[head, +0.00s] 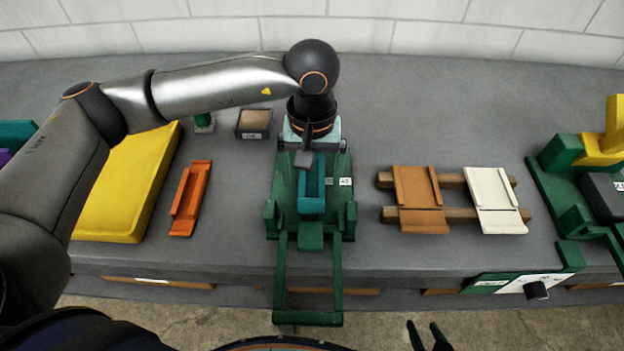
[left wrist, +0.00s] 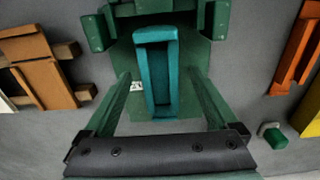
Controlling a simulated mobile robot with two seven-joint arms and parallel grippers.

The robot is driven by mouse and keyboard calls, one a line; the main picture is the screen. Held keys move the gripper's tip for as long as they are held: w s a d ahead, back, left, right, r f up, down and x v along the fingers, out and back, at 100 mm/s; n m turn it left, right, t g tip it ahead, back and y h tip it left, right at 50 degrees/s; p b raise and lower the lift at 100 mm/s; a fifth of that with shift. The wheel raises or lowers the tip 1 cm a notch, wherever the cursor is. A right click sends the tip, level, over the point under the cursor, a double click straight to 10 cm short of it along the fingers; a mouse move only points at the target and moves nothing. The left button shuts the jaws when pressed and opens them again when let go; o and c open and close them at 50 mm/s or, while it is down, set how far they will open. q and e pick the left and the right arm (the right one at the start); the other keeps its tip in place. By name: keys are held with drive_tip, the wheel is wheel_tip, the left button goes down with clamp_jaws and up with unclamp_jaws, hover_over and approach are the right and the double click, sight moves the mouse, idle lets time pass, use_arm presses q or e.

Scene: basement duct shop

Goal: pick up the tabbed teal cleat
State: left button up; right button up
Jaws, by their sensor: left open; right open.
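The teal cleat (head: 312,190) is a narrow trough-shaped piece lying lengthwise in the green fixture (head: 308,242) at the middle of the bench. It also shows in the left wrist view (left wrist: 157,70), with raised sides and a closed end at the top. My left gripper (head: 304,160) is open and points down over the far end of the cleat, holding nothing. It partly hides that end in the head view, and I cannot tell its exact height. My right gripper (head: 425,335) is open and empty at the bottom edge, in front of the bench.
An orange piece (head: 190,198) and a yellow slab (head: 125,190) lie left of the fixture. Brown (head: 419,198) and cream (head: 493,200) pieces rest on wooden rails at right. A small box (head: 254,122) stands behind. Bare bench lies between these.

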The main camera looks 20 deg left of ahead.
use_arm(q)
clamp_jaws()
idle(0.7)
